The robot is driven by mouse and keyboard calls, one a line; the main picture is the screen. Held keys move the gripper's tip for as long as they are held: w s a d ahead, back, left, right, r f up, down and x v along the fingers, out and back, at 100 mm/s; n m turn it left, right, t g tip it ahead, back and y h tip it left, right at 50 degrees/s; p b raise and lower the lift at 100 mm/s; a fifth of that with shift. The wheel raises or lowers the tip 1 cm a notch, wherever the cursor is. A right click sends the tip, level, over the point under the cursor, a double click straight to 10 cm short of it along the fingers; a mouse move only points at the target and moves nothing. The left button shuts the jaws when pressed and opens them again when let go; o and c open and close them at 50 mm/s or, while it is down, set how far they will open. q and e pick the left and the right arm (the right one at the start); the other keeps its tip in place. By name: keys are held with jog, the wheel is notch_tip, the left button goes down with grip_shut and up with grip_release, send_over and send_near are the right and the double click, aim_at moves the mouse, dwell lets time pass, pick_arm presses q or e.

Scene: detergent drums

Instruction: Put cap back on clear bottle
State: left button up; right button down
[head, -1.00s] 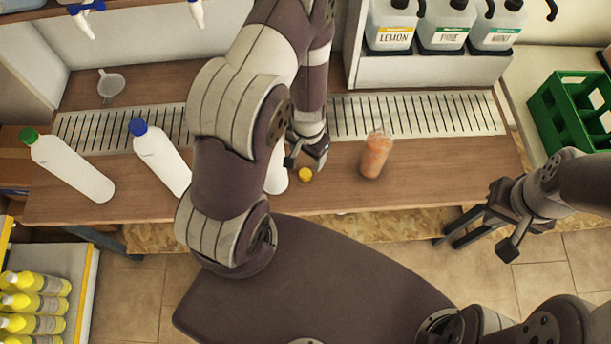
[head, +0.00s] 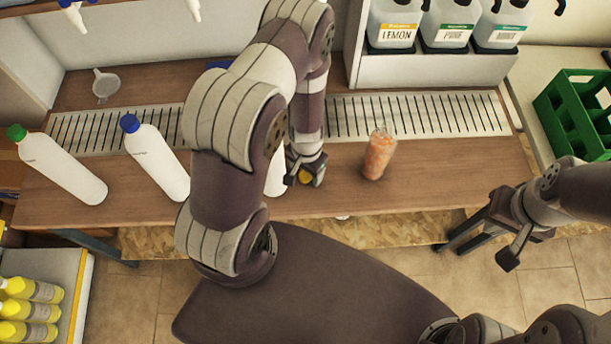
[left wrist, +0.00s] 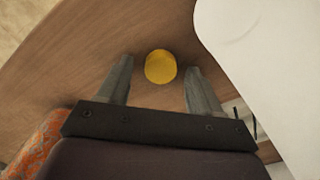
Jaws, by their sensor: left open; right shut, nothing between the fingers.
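The yellow cap (head: 304,177) lies on the wooden bench near its front edge. In the left wrist view the cap (left wrist: 160,66) shows between my fingertips, with a gap on each side. My left gripper (head: 305,181) is open, pointing down over the cap; its fingers also show in the left wrist view (left wrist: 160,72). The clear bottle (head: 379,157) with orange contents stands on the bench to the right of the cap, its top uncapped. It shows partly at the lower left of the left wrist view (left wrist: 32,148). My right gripper (head: 507,250) is shut and empty, right of the bench front.
A white bottle (head: 276,172) stands just left of my left gripper, mostly hidden by my arm. White bottles with a blue cap (head: 158,163) and a green cap (head: 62,170) stand further left. A slotted drain (head: 420,115) runs behind; the bench right of the clear bottle is free.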

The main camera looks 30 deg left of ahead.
pick_arm(q)
jog(key=c, duration=1.1)
jog(key=shift+r, duration=0.15)
notch_tip(320, 180, up, 12)
jog(key=p, duration=0.7)
notch_tip(320, 180, up, 16)
jog(key=p, duration=1.4)
send_over(307, 174)
jog(key=shift+a+b, duration=0.1)
jog(key=shift+b, duration=0.2)
jog(key=shift+f, duration=0.2)
